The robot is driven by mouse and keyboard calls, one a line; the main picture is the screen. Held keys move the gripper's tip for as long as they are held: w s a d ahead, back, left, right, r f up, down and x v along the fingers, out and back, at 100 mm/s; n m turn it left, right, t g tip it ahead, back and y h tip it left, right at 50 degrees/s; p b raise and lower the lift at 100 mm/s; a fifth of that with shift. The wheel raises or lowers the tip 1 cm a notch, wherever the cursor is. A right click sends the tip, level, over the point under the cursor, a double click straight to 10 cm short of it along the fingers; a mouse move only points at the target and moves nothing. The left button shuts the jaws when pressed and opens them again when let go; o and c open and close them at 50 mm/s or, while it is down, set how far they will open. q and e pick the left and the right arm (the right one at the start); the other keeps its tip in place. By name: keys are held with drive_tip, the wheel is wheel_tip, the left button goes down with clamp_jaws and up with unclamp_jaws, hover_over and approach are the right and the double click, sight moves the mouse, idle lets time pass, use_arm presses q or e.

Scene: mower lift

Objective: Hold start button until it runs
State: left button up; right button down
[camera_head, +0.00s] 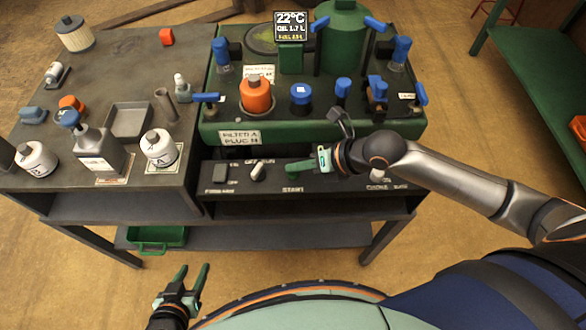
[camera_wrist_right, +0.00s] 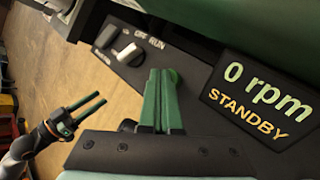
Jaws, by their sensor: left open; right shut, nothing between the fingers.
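The control panel (camera_head: 225,190) runs along the front of the green machine and carries a label reading START. A green start button (camera_wrist_right: 176,78) shows just behind my right fingertips in the wrist view. My right gripper (camera_head: 298,172) is shut and empty, its green fingers (camera_wrist_right: 162,98) pointing at the button. I cannot tell whether they touch or press it. A display (camera_wrist_right: 258,98) reads "0 rpm STANDBY". The OFF/RUN switch (camera_head: 257,172) has a pale knob, seen also in the wrist view (camera_wrist_right: 128,53). My left gripper (camera_head: 192,278) is open and empty, in front of the bench.
The grey table (camera_head: 115,75) at left holds bottles and a tray (camera_head: 130,121). A green bin (camera_head: 155,238) sits below. Floor around my left gripper is clear.

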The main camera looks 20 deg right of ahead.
sight(297, 175)
drive_tip(key=shift+f, duration=0.35)
idle(0.7)
drive_tip(key=shift+r+p, duration=0.65)
drive_tip(key=shift+r, duration=0.3)
drive_tip(key=shift+r, duration=0.1)
wheel_tip(297, 175, up, 5)
drive_tip(key=p, duration=0.4)
drive_tip(key=shift+p, duration=0.3)
drive_tip(key=shift+s+a, duration=0.1)
